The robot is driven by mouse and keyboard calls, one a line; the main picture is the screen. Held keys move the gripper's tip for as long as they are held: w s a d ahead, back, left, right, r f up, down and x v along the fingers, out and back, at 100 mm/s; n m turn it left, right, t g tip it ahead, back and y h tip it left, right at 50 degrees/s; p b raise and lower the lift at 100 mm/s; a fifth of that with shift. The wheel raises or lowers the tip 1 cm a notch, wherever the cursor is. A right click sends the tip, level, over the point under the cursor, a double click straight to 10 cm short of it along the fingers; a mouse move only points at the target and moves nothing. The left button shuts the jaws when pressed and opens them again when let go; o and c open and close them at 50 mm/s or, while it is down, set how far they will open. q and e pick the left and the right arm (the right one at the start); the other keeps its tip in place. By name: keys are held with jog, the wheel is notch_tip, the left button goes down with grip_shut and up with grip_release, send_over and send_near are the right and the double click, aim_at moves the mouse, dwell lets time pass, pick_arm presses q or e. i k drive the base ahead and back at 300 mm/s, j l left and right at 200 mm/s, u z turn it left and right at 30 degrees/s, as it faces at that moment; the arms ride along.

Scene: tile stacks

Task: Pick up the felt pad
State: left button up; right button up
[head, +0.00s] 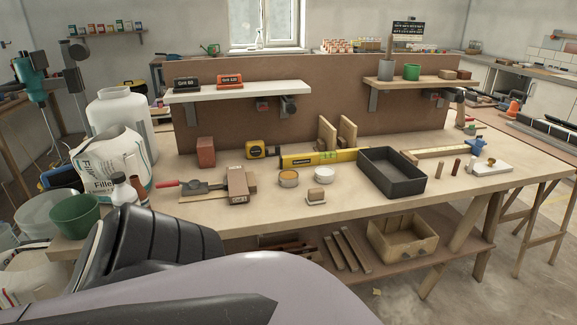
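I cannot pick out the felt pad for certain. A small tan block with a paler layer (316,197) lies near the front edge of the workbench (345,205), and it may be the pad. It is too small to tell its material. It lies just in front of a white round tub (324,175) and a tan round tin (288,178), apart from both. Neither of my grippers shows in the head view. Nothing is seen touching the small block.
A black tray (393,180) stands right of the tubs. A yellow level (318,158) lies behind them. A trowel (195,187) and a brown block (238,184) lie to the left. Two shelves overhang the bench's back. Bare bench top surrounds the small block.

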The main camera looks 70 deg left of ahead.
aim_at(316, 196)
jog(key=u, duration=1.95)
